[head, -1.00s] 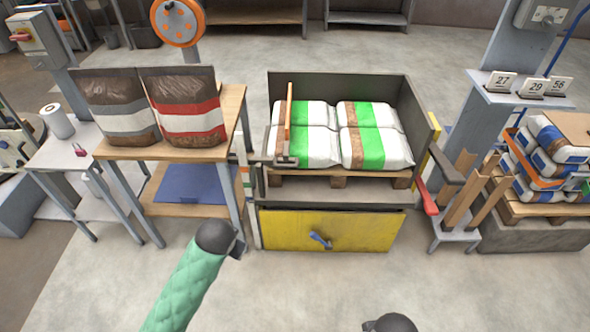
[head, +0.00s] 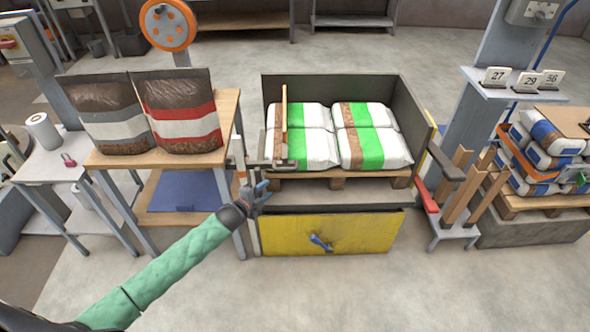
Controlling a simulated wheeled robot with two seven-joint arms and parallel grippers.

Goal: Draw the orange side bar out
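The orange side bar (head: 284,118) stands upright at the left side of the dark open-fronted bin (head: 340,88), in front of the left bags. A grey bracket (head: 285,164) is at its lower end. My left gripper (head: 264,191) is in front of the bin's lower left corner, below and left of the bar and apart from it. Its small bluish fingers look spread and empty. My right gripper is not in view.
White bags with green stripes (head: 372,148) lie on a pallet in the bin. A yellow panel (head: 370,232) with a blue handle is below. A wooden table (head: 232,112) with two brown bags stands close at left. The front floor is clear.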

